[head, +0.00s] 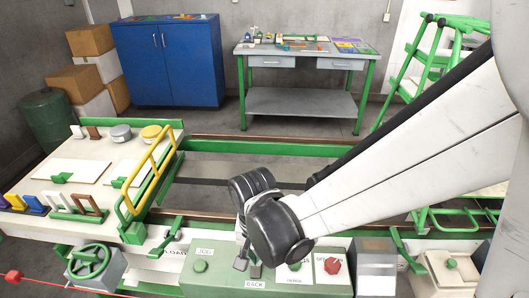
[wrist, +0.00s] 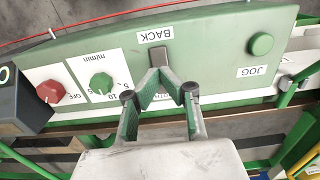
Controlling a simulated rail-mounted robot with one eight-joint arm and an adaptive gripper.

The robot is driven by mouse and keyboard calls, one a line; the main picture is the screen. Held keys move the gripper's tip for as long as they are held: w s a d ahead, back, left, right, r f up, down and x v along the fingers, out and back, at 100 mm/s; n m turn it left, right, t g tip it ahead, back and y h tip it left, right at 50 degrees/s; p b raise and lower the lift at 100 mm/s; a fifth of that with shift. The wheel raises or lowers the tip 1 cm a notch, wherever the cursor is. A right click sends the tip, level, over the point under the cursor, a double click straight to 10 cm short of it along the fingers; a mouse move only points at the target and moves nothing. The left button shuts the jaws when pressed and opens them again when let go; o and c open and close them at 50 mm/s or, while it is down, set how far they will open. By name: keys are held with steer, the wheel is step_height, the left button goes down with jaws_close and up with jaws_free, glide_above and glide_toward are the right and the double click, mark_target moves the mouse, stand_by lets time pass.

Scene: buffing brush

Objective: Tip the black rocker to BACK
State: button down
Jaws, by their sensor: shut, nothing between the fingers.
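The black rocker (wrist: 160,55) sits on the green control panel (wrist: 215,75), beside its BACK label (wrist: 156,34) in the wrist view. My gripper (wrist: 159,74) is shut and empty. Its fingertips come together right at the rocker and cover its lower part, so I cannot tell whether they touch it. In the head view my gripper (head: 241,262) points down at the panel, close to the rocker (head: 256,271), above the BACK label (head: 255,284). The label at the rocker's other end is mostly hidden by my fingers. The rocker's tilt is unclear.
A green JOG button (wrist: 262,44) is on one side of the rocker. A green knob (wrist: 101,84) and a red knob (wrist: 49,91) are on the other. A handwheel (head: 88,262) stands left of the panel. A yellow rail (head: 147,170) rises behind it.

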mark_target(257, 268)
steer(key=shift+r+p, duration=1.15)
steer(key=shift+r, duration=0.85)
steer(key=shift+d, duration=0.1)
